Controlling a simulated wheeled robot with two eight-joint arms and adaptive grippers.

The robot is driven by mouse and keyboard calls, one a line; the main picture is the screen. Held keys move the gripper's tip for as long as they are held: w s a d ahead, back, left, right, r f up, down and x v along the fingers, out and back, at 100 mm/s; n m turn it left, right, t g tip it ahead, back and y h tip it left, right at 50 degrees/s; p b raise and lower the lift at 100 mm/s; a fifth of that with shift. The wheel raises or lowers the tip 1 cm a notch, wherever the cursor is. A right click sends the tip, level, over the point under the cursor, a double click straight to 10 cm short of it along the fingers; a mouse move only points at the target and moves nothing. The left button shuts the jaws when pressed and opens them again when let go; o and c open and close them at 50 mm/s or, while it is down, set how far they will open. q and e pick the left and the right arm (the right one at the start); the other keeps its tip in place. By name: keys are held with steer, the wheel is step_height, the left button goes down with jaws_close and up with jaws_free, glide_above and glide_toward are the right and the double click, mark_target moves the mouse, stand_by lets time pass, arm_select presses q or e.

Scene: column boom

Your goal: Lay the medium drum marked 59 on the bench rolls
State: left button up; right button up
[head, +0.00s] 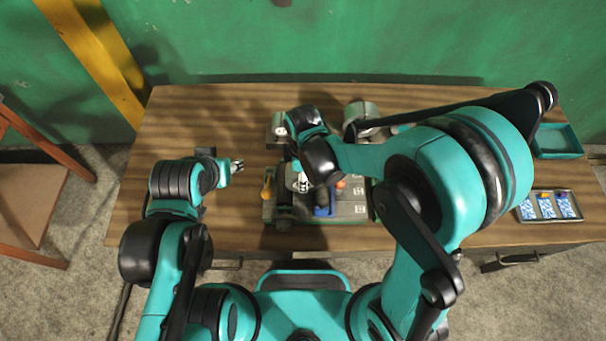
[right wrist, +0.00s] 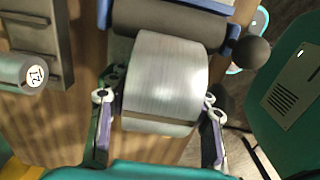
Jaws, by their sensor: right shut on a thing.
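A bare metal drum (right wrist: 165,82) lies between the two fingers of my right gripper (right wrist: 160,112) in the right wrist view, and the gripper is shut on it. No number shows on the side I see, so I cannot read its mark. A dark roll (right wrist: 168,20) with blue brackets is right beside the drum's far edge. I cannot tell whether the drum touches it. In the head view my right gripper (head: 303,183) is over the bench unit, with the drum mostly hidden. My left gripper (head: 236,166) is over the table's left part, apart from everything; its jaws are too small to judge.
A smaller drum marked 21 (right wrist: 30,74) lies beside a grey rack (right wrist: 40,30). On the wooden table (head: 200,115) a large pale drum (head: 361,112) stands at the back. A teal tray (head: 557,142) and a tray of blue packs (head: 549,206) are at the right.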

steer(key=shift+f, duration=0.1)
stand_by(0.3)
steer(key=o, duration=1.4)
steer(key=shift+o, duration=0.2)
step_height(320, 180, up, 12)
steer(key=shift+r, duration=0.1)
